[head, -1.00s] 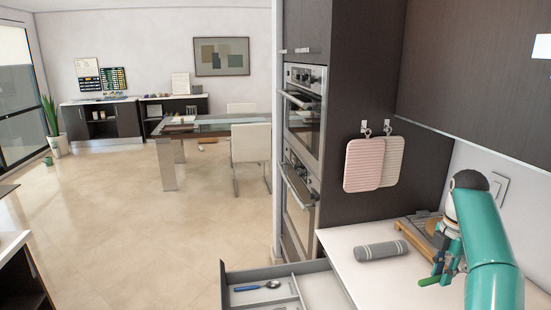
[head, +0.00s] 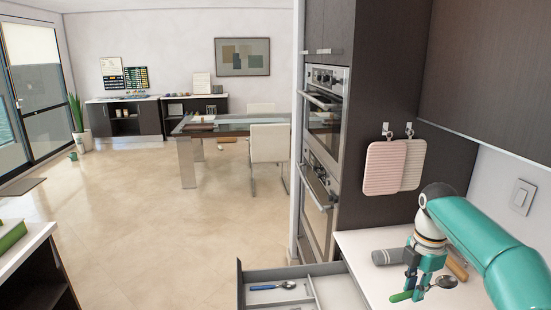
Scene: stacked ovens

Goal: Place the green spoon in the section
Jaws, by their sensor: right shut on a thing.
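The green spoon (head: 402,296) has a green handle and a metal bowl (head: 446,282). My right gripper (head: 417,288) is shut on it, above the white counter at the right. The open drawer (head: 240,290) is at the bottom middle, left of the gripper. It has a divider (head: 315,291) between its sections. A blue-handled spoon (head: 272,287) lies in the left section. The section right of the divider (head: 338,288) looks empty where it shows. The drawer's lower part is cut off. My left gripper is not in view.
A rolled grey cloth (head: 387,257) lies on the counter (head: 362,241) behind the gripper. A wooden handle (head: 456,268) is just right of it. Two stacked ovens (head: 324,125) stand beyond the drawer. Pot holders (head: 396,166) hang on the cabinet side. The floor at left is open.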

